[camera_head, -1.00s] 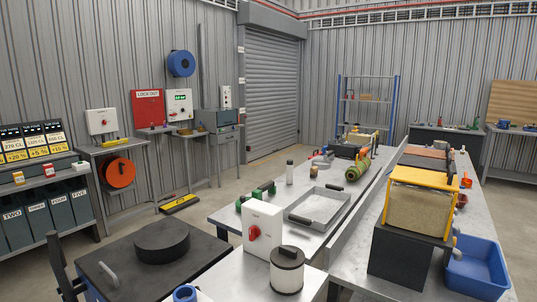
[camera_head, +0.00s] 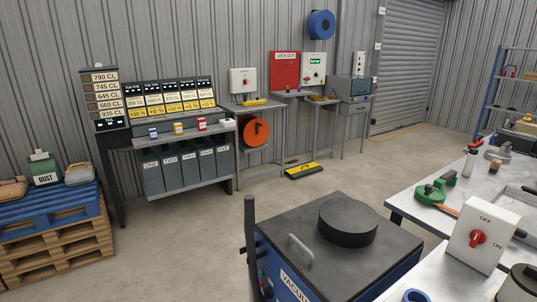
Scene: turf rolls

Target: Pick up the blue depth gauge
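I cannot make out a blue depth gauge for certain in this view. A small blue item (camera_head: 153,132) stands on the shelf under the price boards, beside a yellow one (camera_head: 178,128) and a red one (camera_head: 201,124); it is too small to identify. A blue round thing (camera_head: 415,296) is cut off by the bottom edge on the near bench, and I cannot tell what it is. Neither of my grippers is in view.
A dark-topped vacuum unit (camera_head: 285,270) stands in front. Blue and wooden pallets (camera_head: 55,245) stand at left.

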